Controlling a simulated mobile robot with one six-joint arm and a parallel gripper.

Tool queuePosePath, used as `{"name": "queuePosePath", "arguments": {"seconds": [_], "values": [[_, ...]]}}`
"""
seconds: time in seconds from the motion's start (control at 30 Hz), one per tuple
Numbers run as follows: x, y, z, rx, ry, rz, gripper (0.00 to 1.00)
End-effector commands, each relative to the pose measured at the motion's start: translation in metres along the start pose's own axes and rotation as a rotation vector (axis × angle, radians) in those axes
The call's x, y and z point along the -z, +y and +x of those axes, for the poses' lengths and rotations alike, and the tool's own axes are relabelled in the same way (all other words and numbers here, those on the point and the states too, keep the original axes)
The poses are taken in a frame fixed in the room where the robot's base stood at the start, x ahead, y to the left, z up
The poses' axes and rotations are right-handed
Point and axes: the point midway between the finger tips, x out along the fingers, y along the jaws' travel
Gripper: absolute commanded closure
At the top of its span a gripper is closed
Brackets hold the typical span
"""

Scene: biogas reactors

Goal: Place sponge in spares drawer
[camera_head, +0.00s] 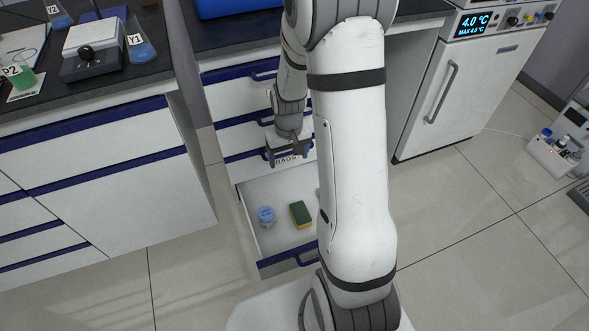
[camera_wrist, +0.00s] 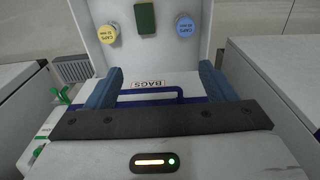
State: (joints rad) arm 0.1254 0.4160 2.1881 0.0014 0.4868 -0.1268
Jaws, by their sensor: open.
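The sponge (camera_head: 301,214), green with a yellow side, lies in the open bottom drawer (camera_head: 254,238). In the wrist view the sponge (camera_wrist: 146,18) shows as a dark green block between two round lidded containers. My gripper (camera_head: 290,153) is open and empty, above the back of the open drawer and in front of the drawer labelled BAGS. In the wrist view its two blue fingers (camera_wrist: 160,85) stand apart on either side of the BAGS label (camera_wrist: 148,84). The sponge is clear of the fingers. My arm hides the right side of the drawer.
A blue-lidded container (camera_head: 266,215) stands left of the sponge; a yellow-lidded one (camera_wrist: 107,34) shows in the wrist view. Shut drawers (camera_head: 240,98) rise above the open one. A cabinet (camera_head: 110,190) stands left, a fridge (camera_head: 455,85) right. The floor between is clear.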

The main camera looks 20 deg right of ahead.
Motion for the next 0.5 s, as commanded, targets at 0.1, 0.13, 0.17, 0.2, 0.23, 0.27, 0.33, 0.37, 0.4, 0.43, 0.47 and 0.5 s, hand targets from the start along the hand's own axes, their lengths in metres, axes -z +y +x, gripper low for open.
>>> {"name": "queuePosePath", "arguments": {"seconds": [0.1,0.13,0.17,0.2,0.23,0.27,0.33,0.37,0.4,0.43,0.47,0.5], "values": [[-0.023,-0.013,-0.052,-0.001,0.02,-0.003,0.23],[-0.03,-0.016,-0.064,-0.001,0.022,-0.003,0.23],[-0.037,-0.019,-0.075,-0.001,0.026,-0.003,0.23],[-0.048,-0.023,-0.088,-0.001,0.029,-0.003,0.23],[-0.056,-0.025,-0.098,0.0,0.031,-0.003,0.23],[-0.065,-0.028,-0.108,0.0,0.034,-0.004,0.23],[-0.085,-0.034,-0.128,0.0,0.04,-0.003,0.23],[-0.095,-0.036,-0.136,0.001,0.042,-0.003,0.23],[-0.106,-0.039,-0.145,0.001,0.045,-0.003,0.23],[-0.115,-0.04,-0.151,0.001,0.047,-0.004,0.23],[-0.123,-0.042,-0.156,0.001,0.049,-0.003,0.23],[-0.133,-0.044,-0.163,0.002,0.052,-0.003,0.23]]}}
